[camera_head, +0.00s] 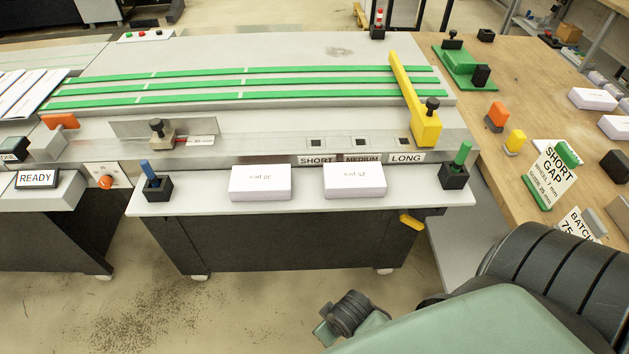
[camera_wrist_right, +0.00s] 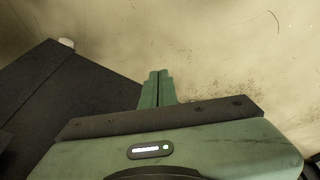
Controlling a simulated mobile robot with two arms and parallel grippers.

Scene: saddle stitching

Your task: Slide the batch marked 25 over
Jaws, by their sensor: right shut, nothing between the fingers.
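Two white batches lie side by side on the light front shelf (camera_head: 306,200) of the machine. The right batch (camera_head: 354,181) carries an upside-down label that appears to read 25 pcs. The left batch (camera_head: 260,183) has a similar label whose number is hard to read. My right gripper (camera_wrist_right: 158,78) is shut and empty in the wrist view, over bare floor beside a dark cabinet side. It touches neither batch. My right arm fills the lower right of the head view. My left gripper is not in view.
A blue-handled post (camera_head: 148,171) and a green-handled post (camera_head: 461,156) stand at the shelf ends. SHORT, MEDIUM and LONG labels (camera_head: 363,158) line the machine's edge behind the batches. A wooden bench (camera_head: 545,100) with signs and blocks is at right. Shelf space between the batches is narrow.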

